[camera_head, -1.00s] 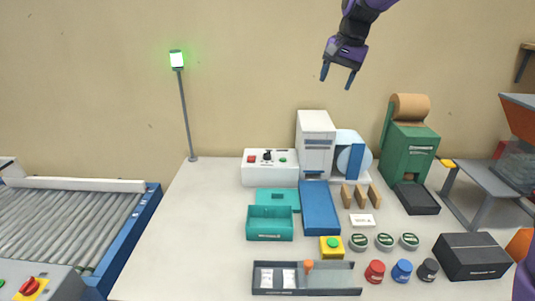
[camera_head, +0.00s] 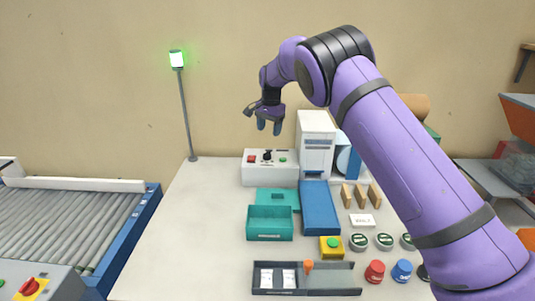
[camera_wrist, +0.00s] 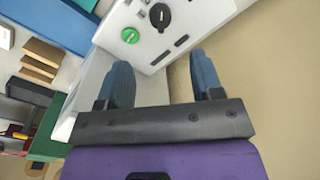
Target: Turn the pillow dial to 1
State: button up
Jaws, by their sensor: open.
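The pillow dial (camera_head: 267,155) is a black knob on a white control box (camera_head: 270,177), between a red button (camera_head: 252,159) and a green button (camera_head: 283,160). My gripper (camera_head: 269,128) is open and empty, pointing down above the box and apart from it. The dial's setting cannot be read.
A tall white machine (camera_head: 316,128) stands right beside the control box. A teal bin (camera_head: 270,237) and a blue chute (camera_head: 319,215) are in front. My arm covers much of the right side. The table left of the box is clear.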

aim_at(268, 152)
jog(key=f, duration=1)
jog(key=shift+w+a+f, duration=0.2)
jog(key=shift+a+f, duration=0.1)
jog(key=shift+f, duration=0.05)
jog(key=c, duration=0.9)
